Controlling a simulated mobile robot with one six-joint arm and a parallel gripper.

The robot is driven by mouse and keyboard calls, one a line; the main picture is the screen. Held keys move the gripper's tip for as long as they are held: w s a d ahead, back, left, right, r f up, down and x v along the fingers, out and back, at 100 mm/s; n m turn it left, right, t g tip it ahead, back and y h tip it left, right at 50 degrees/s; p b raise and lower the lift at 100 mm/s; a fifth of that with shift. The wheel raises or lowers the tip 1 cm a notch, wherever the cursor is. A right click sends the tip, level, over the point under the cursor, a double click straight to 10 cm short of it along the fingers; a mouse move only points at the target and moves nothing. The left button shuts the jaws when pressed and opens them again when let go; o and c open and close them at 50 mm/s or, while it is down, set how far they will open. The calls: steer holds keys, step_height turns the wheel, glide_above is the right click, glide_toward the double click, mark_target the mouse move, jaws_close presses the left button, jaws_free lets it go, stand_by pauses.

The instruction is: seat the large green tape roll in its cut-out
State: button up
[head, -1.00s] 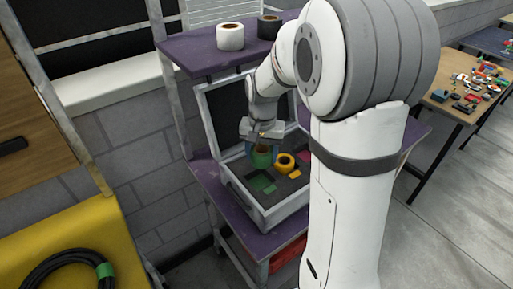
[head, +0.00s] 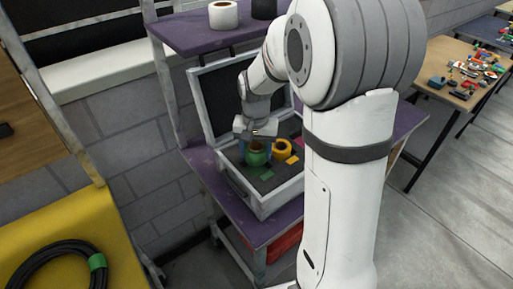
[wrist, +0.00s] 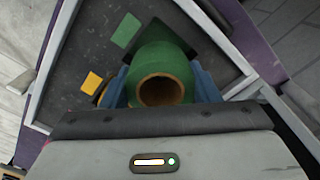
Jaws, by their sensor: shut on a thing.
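My gripper (head: 256,143) is shut on the large green tape roll (head: 257,158), with its blue fingers on either side of it. In the wrist view the green roll (wrist: 163,62) stands between the fingers, its brown core opening facing the camera. It is over the dark foam (wrist: 72,65) of the open case.
The case's raised lid (head: 214,98) stands behind. White (head: 223,15) and black (head: 264,8) rolls stand on the purple upper shelf (head: 185,34).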

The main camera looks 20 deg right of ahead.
steer(key=shift+f+b, duration=1.1)
steer(key=shift+f, duration=0.6)
